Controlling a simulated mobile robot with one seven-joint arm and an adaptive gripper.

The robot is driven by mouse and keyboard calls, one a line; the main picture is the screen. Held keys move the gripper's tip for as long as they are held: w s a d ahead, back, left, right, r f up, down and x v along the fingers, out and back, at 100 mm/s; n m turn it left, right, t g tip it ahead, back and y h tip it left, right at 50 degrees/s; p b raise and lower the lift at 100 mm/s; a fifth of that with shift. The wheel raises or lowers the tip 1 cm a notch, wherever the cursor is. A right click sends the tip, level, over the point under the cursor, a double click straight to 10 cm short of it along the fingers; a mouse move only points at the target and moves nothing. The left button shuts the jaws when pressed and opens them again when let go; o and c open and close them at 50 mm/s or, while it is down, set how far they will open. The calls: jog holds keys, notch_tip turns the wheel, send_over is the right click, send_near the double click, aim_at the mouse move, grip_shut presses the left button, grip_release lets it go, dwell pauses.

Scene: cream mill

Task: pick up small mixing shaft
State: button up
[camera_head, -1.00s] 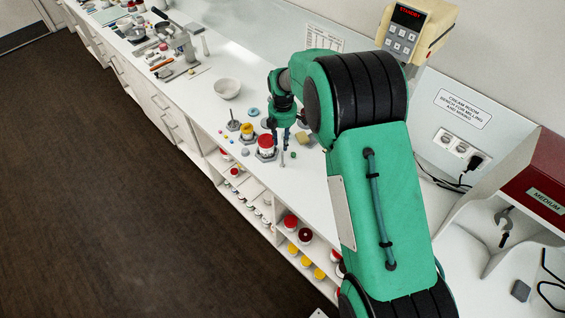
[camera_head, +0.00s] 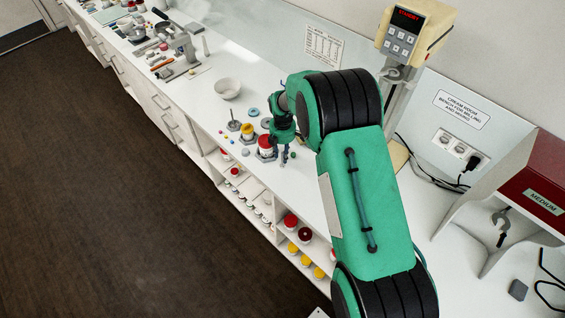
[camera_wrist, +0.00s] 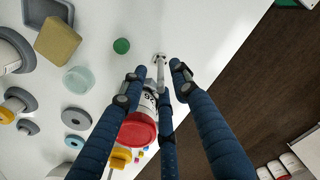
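The small mixing shaft (camera_head: 284,157) is a thin grey metal rod on the white bench, under my gripper (camera_head: 283,137). In the wrist view a pale grey metal piece, which looks like the shaft (camera_wrist: 159,59), shows between the fingertips of my gripper (camera_wrist: 158,72). The blue fingers are spread apart, with gaps between the tips. I cannot tell whether any finger touches the shaft. The fingers and the green wrist partly hide it.
A red-lidded white jar (camera_head: 265,142) stands close left of my gripper; it also shows beside the fingers in the wrist view (camera_wrist: 137,130). A green ball (camera_wrist: 121,46) and a yellowish block (camera_wrist: 57,41) lie nearby. A white bowl (camera_head: 227,88) is farther back.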

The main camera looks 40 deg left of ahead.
aim_at(282, 165)
jog(key=shift+f, duration=0.15)
jog(key=shift+f+p, duration=0.7)
jog(key=shift+f, duration=1.75)
grip_shut()
